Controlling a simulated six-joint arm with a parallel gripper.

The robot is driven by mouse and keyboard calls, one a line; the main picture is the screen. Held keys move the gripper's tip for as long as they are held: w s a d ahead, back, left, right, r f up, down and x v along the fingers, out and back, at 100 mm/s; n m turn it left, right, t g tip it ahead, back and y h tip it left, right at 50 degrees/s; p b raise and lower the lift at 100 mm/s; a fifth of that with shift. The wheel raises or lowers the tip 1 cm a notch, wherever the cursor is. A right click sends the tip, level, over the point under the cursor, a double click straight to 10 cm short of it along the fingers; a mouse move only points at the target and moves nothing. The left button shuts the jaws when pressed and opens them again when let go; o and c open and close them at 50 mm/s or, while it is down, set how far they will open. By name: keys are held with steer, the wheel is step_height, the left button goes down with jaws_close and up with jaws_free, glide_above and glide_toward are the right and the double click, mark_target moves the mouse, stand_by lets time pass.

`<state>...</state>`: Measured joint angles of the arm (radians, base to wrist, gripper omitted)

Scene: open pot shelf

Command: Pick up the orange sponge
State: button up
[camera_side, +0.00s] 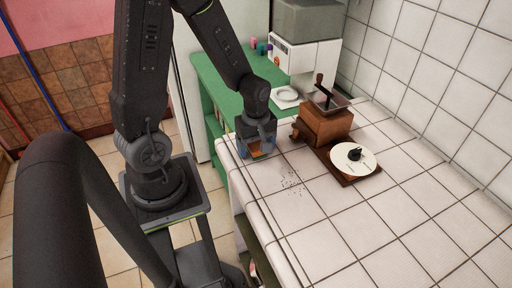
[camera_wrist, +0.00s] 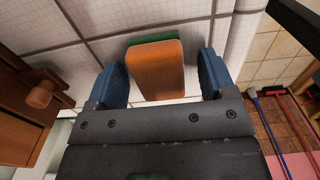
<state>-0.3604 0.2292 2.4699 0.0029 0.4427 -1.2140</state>
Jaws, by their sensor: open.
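The orange sponge (camera_wrist: 156,72), with a green layer along its far edge, lies on the white tiled counter (camera_side: 330,215). In the wrist view it sits between the two blue fingers of my gripper (camera_wrist: 163,75), with a gap on each side. In the side view a small part of the sponge (camera_side: 256,153) shows under my gripper (camera_side: 257,153), near the counter's left edge. My gripper is open. Most of the sponge is hidden by the gripper in the side view.
A wooden coffee grinder (camera_side: 325,124) stands to the right of my gripper; its wooden side and knob (camera_wrist: 40,95) show close by. Dark specks (camera_side: 291,180) lie on the counter. The front counter is clear.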

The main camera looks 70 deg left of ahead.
mark_target(256, 143)
steer(key=c, duration=1.1)
steer(key=shift+o, duration=0.2)
steer(key=shift+r, duration=0.15)
steer(key=shift+r, duration=0.65)
step_height(256, 143, up, 2)
steer(key=shift+r, duration=0.15)
steer(key=s+a+r, duration=0.7)
steer(key=a, duration=0.1)
steer(key=shift+s+a, duration=0.35)
steer(key=shift+a, duration=0.05)
